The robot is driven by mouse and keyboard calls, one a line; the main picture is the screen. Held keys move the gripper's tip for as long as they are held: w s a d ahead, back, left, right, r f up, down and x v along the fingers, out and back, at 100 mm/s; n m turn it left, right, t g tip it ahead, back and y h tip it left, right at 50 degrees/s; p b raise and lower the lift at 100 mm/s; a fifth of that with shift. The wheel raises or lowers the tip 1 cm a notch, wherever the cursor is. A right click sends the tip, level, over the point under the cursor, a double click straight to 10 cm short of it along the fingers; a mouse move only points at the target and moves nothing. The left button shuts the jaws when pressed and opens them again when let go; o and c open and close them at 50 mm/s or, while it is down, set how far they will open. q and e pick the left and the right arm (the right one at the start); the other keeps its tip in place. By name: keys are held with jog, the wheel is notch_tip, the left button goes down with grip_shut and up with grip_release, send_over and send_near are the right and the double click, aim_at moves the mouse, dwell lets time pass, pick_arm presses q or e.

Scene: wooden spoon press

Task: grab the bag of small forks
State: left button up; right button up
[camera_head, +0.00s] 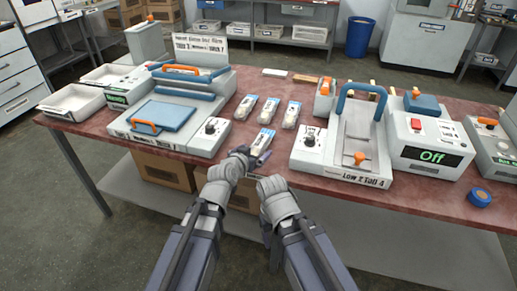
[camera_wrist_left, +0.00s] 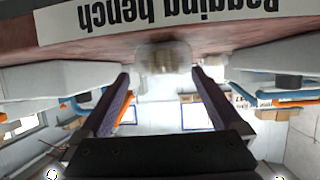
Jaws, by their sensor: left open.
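Several small clear bags with pale contents and blue-and-white labels lie mid-table in the head view. Three form a back row: a left bag (camera_head: 245,107), a middle bag (camera_head: 268,111) and a right bag (camera_head: 292,114). A front bag (camera_head: 264,139) lies nearer the table edge. I cannot tell which holds small forks. My left gripper (camera_head: 255,156) is at the front edge, just short of the front bag. In the left wrist view its fingers (camera_wrist_left: 162,95) are apart, with a blurred pale bag (camera_wrist_left: 163,57) ahead between them. My right wrist is beside it; its jaws cannot be made out.
A white press (camera_head: 172,116) with blue and orange handles stands left of the bags. Another press (camera_head: 355,130) and a box reading "Off" (camera_head: 430,145) stand right. White trays (camera_head: 72,101) are far left, and a blue tape roll (camera_head: 480,197) lies near the right front edge.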

aim_at(258, 145)
pick_arm(q)
jog(key=shift+x, duration=0.9)
jog(key=x, duration=0.1)
jog(key=b+x, duration=0.1)
jog(key=x, duration=0.2)
jog(key=shift+w+a+r+b, duration=0.2)
jog(key=shift+w+r+b, duration=0.05)
jog(key=shift+w+b, duration=0.1)
jog(key=shift+c, duration=0.2)
jog(key=c, duration=1.3)
jog(key=shift+r, duration=0.1)
jog(key=shift+c, duration=0.2)
